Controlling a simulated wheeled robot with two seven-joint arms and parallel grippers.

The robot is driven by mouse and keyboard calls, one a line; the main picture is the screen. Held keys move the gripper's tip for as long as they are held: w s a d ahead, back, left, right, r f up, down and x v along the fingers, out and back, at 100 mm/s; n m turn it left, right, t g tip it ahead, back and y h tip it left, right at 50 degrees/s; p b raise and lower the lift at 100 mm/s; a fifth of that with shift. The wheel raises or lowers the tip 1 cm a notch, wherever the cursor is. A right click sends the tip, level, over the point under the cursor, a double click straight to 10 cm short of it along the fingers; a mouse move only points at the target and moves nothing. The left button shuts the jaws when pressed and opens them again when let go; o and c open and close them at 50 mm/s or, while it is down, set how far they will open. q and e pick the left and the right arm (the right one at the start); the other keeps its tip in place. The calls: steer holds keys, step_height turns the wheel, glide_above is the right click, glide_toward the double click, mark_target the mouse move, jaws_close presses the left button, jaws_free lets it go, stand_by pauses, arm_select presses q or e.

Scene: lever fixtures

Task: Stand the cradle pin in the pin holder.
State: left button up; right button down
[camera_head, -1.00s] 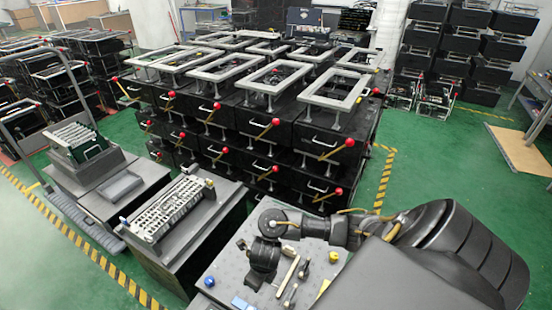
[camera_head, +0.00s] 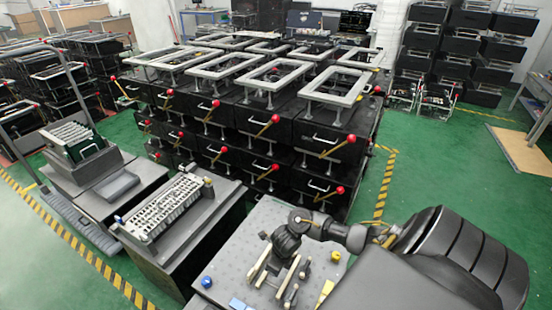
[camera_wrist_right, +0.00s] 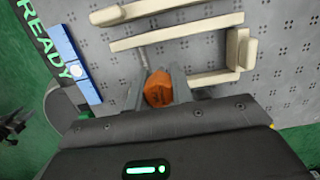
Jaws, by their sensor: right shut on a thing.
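My right gripper (camera_wrist_right: 158,90) is shut on an orange-brown knob (camera_wrist_right: 158,90), which looks like the head of the cradle pin. A thin grey rod (camera_wrist_right: 142,58) shows just beyond the fingers; I cannot tell whether it belongs to the pin. Cream bars (camera_wrist_right: 175,35) lie on the grey perforated plate beyond the gripper, with a cream L-shaped piece (camera_wrist_right: 240,50) to the right. In the head view my right gripper (camera_head: 276,272) is low over the plate among the cream bars, its tips mostly hidden. I cannot tell for sure which piece is the pin holder. My left gripper is out of view.
A blue block (camera_wrist_right: 75,65) lies beside the word READY at the plate's left edge. The plate (camera_head: 250,235) also carries a blue knob (camera_head: 206,282), a yellow knob (camera_head: 336,256) and a yellow piece (camera_head: 325,291). A slotted rack (camera_head: 165,207) stands to the left.

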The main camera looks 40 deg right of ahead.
steer(key=shift+f, duration=0.55)
steer(key=shift+f+b, duration=0.65)
steer(key=shift+b, duration=0.05)
steer(key=shift+d, duration=0.1)
steer(key=c, duration=1.2)
jaws_free()
